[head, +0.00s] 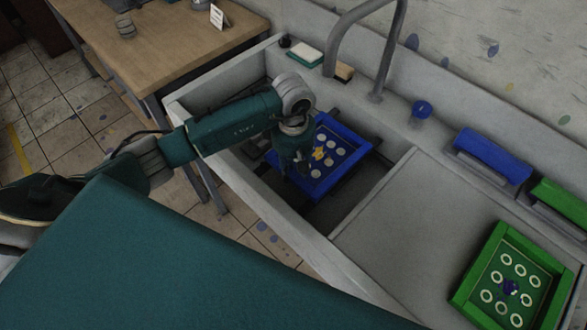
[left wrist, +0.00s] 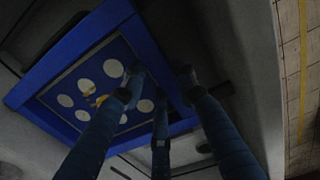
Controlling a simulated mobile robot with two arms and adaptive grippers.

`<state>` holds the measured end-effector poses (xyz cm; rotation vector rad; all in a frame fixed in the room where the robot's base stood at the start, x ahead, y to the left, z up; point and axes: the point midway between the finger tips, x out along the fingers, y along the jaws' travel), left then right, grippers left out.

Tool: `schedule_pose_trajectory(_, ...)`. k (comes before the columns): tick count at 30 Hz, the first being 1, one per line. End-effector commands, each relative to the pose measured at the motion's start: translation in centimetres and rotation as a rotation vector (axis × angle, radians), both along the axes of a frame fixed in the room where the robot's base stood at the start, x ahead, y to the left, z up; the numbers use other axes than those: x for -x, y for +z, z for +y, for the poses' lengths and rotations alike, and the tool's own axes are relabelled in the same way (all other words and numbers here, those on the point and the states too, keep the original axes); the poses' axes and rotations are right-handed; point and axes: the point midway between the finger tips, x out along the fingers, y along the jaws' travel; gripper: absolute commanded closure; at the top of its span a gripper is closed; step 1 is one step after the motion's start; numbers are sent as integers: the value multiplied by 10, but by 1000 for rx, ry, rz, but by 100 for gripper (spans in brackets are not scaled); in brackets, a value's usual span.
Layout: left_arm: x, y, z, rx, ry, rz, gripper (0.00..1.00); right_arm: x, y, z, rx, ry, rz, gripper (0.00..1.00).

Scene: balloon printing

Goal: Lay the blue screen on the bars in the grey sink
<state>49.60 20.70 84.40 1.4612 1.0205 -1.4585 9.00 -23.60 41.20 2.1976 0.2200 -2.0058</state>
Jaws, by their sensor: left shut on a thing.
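The blue screen (head: 336,160), a blue frame with several white discs and a yellow figure, is in the grey sink (head: 222,165). It also shows in the left wrist view (left wrist: 86,82). My left gripper (head: 298,172) reaches down over the sink's near wall and is shut on the screen's near-left frame side. In the left wrist view its fingers (left wrist: 160,82) straddle that side. Dark bars (head: 257,148) show in part beside the screen; the rest is hidden under it and my arm. I cannot tell whether the screen touches them. My right gripper is not in view.
A tall faucet (head: 378,75) rises behind the sink. A green screen (head: 500,240) lies on the drainboard (head: 405,225) at right. A blue holder (head: 492,155) and a green one (head: 560,203) stand along the back. A wooden table (head: 165,45) is at far left.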

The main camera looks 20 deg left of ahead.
Motion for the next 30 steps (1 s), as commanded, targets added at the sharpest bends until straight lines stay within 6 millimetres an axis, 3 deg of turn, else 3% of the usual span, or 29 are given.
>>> schedule_pose_trajectory(30, 0, -6, 0, 1, -1, -2, 100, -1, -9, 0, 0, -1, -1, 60)
